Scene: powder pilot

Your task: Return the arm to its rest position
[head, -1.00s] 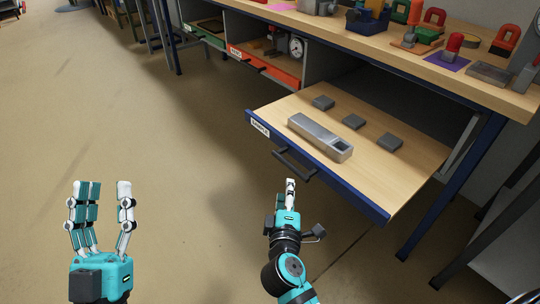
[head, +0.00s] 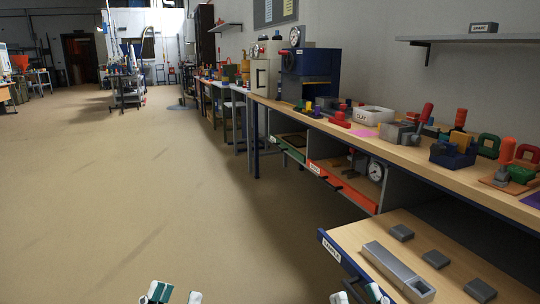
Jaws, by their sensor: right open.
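My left gripper (head: 178,295) shows only as fingertips at the bottom edge, spread apart and empty, over bare floor. My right gripper (head: 357,295) also shows only as fingertips at the bottom edge, apart, just left of the open drawer. The rest of both hands and both arms are out of view. The open drawer (head: 345,240) at lower right has a blue front edge and a wooden bottom. A grey metal rectangular block with a recess (head: 390,264) lies in it, with several small dark grey blocks (head: 435,259) beside it.
An open red-fronted drawer (head: 343,186) sits further back. The floor (head: 140,200) at left is clear.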

